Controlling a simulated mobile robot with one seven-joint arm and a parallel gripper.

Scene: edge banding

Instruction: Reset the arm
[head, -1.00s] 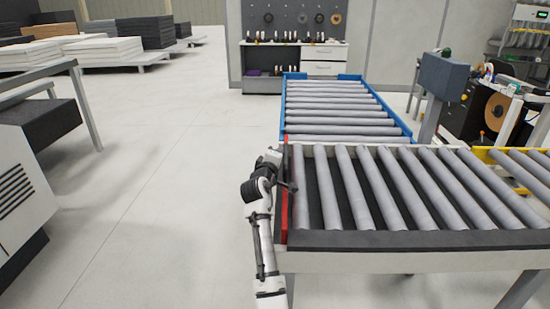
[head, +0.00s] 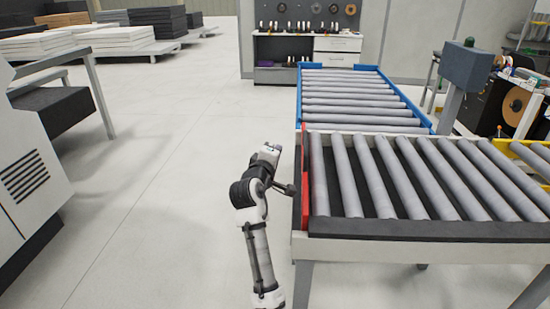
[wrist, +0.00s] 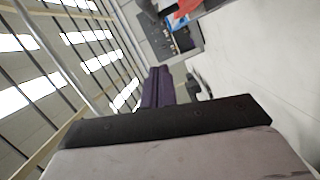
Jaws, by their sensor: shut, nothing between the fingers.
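My arm (head: 249,195) reaches up along the left side of the near roller table (head: 420,232). Its elbow is bent, and its end turns right toward the table's red end strip (head: 306,175). My gripper (head: 289,189) is a small dark shape just left of that strip; I cannot tell whether it touches it. In the wrist view my gripper's dark purplish fingers (wrist: 157,86) are together with nothing held. A grey and black part of my own wrist fills the bottom of that view.
A blue-framed roller table (head: 352,94) stands behind the near one. A tool bench (head: 305,55) is at the back. A white machine (head: 32,170) stands at left, with stacked panels (head: 75,42) beyond. The floor (head: 165,190) between machine and table is clear.

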